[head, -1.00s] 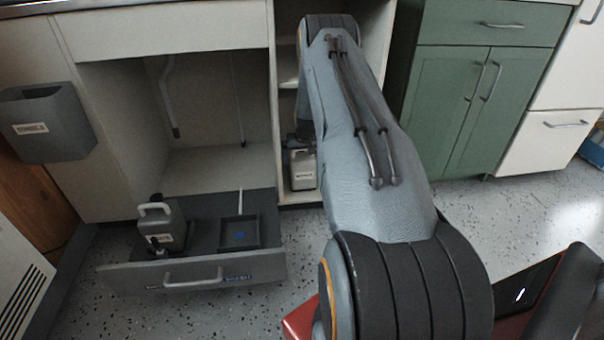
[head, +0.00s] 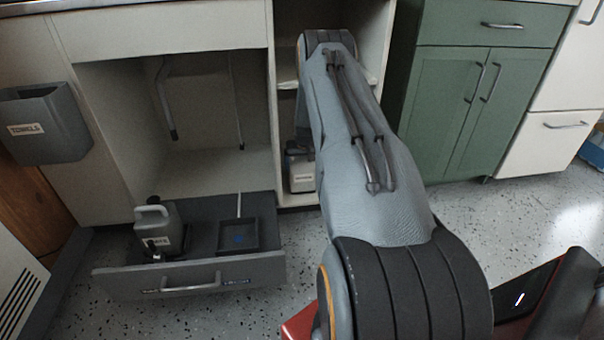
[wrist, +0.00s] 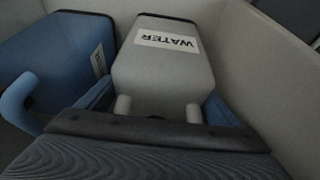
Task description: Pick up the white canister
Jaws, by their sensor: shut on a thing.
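The white canister (wrist: 165,60) is in the wrist view, with a WATER label on its face and two pale handle posts near my gripper. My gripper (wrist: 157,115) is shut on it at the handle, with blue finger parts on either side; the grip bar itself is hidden. In the head view the white canister (head: 301,172) shows in the lower part of the narrow open cabinet, partly behind my arm. My gripper is mostly hidden there by the arm. I cannot tell whether the canister's base touches the shelf.
A blue canister (wrist: 58,60) stands close to the left in the wrist view, with a pale wall (wrist: 265,75) to the right. An open drawer (head: 188,276) holds a grey canister (head: 160,230) and a square tray (head: 238,237). A green cabinet (head: 459,110) stands right.

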